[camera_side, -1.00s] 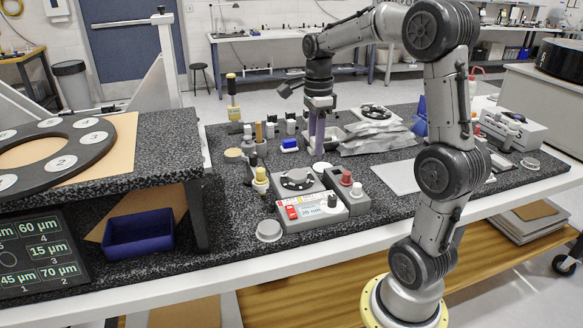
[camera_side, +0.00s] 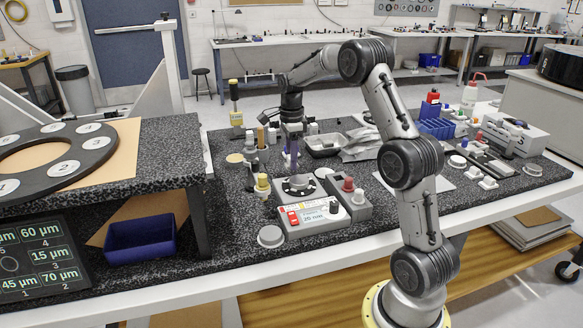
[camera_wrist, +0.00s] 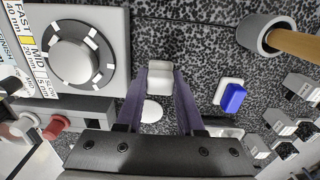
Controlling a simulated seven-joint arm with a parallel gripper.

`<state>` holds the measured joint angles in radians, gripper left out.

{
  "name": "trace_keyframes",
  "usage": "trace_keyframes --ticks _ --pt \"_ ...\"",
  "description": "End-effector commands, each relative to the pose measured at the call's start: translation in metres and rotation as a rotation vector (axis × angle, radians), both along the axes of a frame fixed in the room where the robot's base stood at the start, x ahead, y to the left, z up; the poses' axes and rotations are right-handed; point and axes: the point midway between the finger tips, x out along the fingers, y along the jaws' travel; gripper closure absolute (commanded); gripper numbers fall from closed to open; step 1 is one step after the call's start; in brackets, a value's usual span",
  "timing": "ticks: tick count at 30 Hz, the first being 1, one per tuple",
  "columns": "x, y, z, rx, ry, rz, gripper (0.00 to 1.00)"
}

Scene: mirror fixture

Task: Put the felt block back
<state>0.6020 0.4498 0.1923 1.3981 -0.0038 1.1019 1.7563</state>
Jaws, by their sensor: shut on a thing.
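My gripper (camera_side: 292,172) has purple fingers and points down beside the grey dial unit (camera_side: 300,190). In the wrist view my gripper (camera_wrist: 160,85) is shut on a small pale grey-white block (camera_wrist: 160,74), which looks like the felt block. It sits between the fingertips; its underside is hidden, so I cannot tell whether it touches anything. In the side view I cannot make the block out. In the wrist view the dial (camera_wrist: 82,55) is to the left of the fingers. A white disc (camera_wrist: 151,111) lies on the speckled bench between the fingers.
A blue-and-white block (camera_wrist: 231,96) lies right of the fingers in the wrist view, near a wooden-handled tool in a round holder (camera_wrist: 262,36). A metal tray (camera_side: 325,147) and a blue rack (camera_side: 436,128) stand farther back. A dark blue bin (camera_side: 140,240) is at left.

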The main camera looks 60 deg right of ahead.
Motion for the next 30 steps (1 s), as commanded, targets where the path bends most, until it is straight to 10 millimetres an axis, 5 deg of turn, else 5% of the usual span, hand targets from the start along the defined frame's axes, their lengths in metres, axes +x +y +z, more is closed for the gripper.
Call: trace_keyframes --ticks 6,18,19,21,23,30 --pt "0.0 0.0 -0.03 0.001 0.001 0.0 1.0" --pt "0.0 0.0 -0.034 0.001 0.001 0.0 1.0" --pt "0.0 0.0 -0.034 0.0 0.0 0.0 0.58" --pt "0.0 0.0 -0.034 0.0 0.0 0.0 0.45" --pt "0.0 0.0 -0.034 0.0 0.0 0.0 0.34" --pt "0.0 0.0 -0.034 0.0 0.0 0.0 0.33"
